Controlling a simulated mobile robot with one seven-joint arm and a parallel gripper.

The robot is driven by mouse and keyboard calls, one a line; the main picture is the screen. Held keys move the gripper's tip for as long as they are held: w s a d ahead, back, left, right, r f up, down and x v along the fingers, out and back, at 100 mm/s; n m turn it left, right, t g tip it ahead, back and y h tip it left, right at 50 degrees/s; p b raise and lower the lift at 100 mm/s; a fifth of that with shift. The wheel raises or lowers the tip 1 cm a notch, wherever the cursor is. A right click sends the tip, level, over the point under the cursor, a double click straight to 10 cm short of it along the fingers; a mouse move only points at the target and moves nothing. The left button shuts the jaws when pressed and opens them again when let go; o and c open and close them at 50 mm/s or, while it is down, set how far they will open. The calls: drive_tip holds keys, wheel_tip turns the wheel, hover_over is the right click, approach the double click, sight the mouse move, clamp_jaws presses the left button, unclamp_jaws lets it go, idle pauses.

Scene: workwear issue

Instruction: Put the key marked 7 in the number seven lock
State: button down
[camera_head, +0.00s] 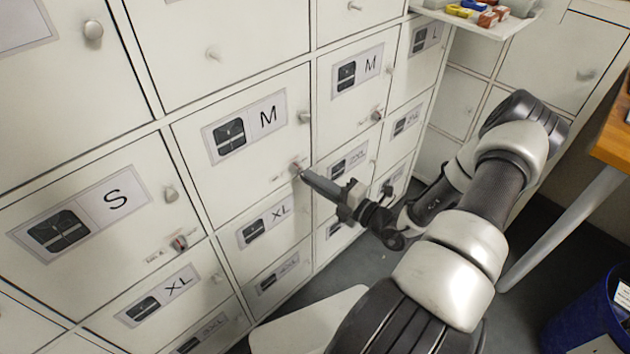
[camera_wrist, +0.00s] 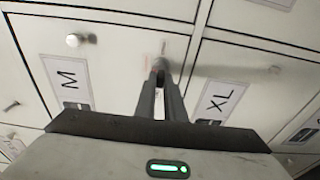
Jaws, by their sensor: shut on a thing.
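My gripper (camera_head: 304,175) reaches to the lower right of a white locker door (camera_head: 240,175) labelled M. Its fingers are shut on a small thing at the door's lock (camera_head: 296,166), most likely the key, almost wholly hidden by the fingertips. In the wrist view the fingertips (camera_wrist: 159,68) meet in front of the same door, by a small pale label. I cannot read any number on the key or at the lock, and cannot tell how far the key is in.
Other doors carry similar locks, one on the S door (camera_head: 179,243) and one on another M door (camera_head: 376,115). Round knobs (camera_head: 304,117) stick out from the doors. A shelf (camera_head: 480,22) with small coloured items is at the top right. A blue bin (camera_head: 585,318) stands lower right.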

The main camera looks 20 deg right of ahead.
drive_tip(key=shift+w+a, duration=0.15)
drive_tip(key=shift+w, duration=0.15)
idle(0.9)
